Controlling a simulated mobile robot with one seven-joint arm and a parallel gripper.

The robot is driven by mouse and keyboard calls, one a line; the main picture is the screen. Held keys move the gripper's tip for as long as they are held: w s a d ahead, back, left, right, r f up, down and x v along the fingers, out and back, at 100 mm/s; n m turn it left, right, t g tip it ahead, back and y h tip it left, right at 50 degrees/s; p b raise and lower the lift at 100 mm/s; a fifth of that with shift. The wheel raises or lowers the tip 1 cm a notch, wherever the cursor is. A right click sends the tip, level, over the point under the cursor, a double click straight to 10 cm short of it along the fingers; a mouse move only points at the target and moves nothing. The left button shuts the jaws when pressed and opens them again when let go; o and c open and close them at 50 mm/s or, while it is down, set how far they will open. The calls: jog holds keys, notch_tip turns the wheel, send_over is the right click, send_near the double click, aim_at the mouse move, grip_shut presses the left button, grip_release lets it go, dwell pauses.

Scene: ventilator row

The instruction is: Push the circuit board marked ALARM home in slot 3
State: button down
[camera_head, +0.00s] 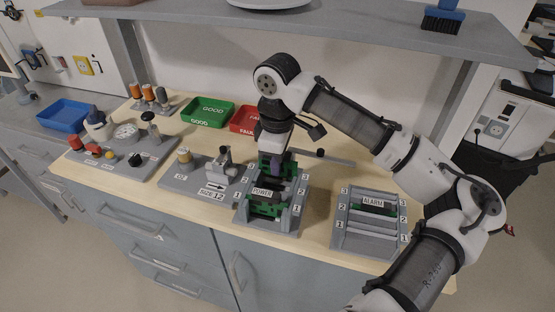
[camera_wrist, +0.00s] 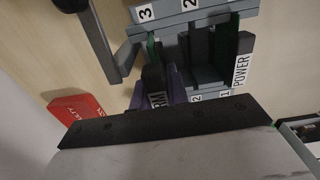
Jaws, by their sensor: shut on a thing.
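My gripper (camera_wrist: 160,88) has its purple fingers shut on an upright circuit board (camera_wrist: 152,46) with a green edge. Its label is partly hidden; the letters "RM" show. The board lines up with slot 3 of the grey left rack (camera_wrist: 207,95); how deep it sits I cannot tell. In the head view my gripper (camera_head: 275,160) is over the back of that rack (camera_head: 240,214). A board marked POWER (camera_head: 263,192) stands in front of it in the same rack, toward slot 1. A board marked ALARM (camera_head: 373,202) also lies in the right rack (camera_head: 368,240).
A grey bar (camera_head: 335,159) lies behind the racks. The red tray (camera_head: 242,121) and green tray (camera_head: 207,112) are behind left. A grey fixture (camera_head: 205,178) stands close left of the left rack. A shelf (camera_head: 330,25) overhangs the bench. Bare bench lies between the racks.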

jog(key=shift+f, duration=0.15)
jog(key=shift+f+b, duration=0.3)
jog(key=shift+f, duration=0.2)
jog(key=shift+f+b, duration=0.45)
jog(key=shift+f, duration=0.5)
dwell(1.3)
jog(key=c, duration=1.3)
grip_release()
notch_tip(320, 180, up, 7)
jog(key=p, duration=0.6)
